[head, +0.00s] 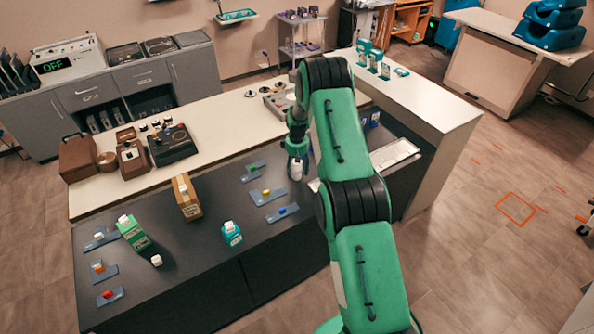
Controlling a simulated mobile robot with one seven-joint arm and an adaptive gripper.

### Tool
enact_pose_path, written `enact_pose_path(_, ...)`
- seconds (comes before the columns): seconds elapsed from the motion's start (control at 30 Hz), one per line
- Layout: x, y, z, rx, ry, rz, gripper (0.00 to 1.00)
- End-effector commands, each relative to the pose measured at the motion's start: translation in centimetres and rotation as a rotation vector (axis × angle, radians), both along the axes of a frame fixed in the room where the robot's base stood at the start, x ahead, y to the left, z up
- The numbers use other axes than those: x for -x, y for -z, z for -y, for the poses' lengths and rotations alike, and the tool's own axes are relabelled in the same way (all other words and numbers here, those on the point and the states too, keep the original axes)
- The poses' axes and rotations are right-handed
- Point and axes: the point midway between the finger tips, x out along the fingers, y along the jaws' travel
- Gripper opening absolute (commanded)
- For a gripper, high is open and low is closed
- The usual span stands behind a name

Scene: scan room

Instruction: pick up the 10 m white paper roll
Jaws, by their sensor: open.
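My gripper (297,172) points down over the right part of the dark counter, below my green arm, with its jaws open. A small pale, rounded shape shows at its fingers; I cannot tell whether it is the white paper roll or part of the gripper. A small white piece (156,260) lies on the dark counter at the left, well away from the gripper, too small to identify. No label reading 10 m can be made out. My arm hides part of the counter.
The dark counter (200,285) carries a green carton (133,234), a brown carton (186,198), a teal box (231,234) and several blue trays with coloured pieces. A raised pale shelf (225,125) behind holds brown boxes and a dark device (173,147).

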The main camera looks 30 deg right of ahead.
Motion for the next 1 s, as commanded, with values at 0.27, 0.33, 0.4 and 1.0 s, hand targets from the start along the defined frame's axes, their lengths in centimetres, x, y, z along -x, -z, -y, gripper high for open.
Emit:
enact_pose_path(0.27, 0.01, 1.17, 0.01, 0.000, 0.000, 0.001, 0.59)
enact_pose_path(0.33, 0.01, 1.17, 0.01, 0.000, 0.000, 0.001, 0.59)
enact_pose_path(0.4, 0.02, 1.17, 0.00, 0.000, 0.000, 0.001, 0.59)
enact_pose_path(1.0, 0.03, 1.17, 0.01, 0.000, 0.000, 0.000, 0.09)
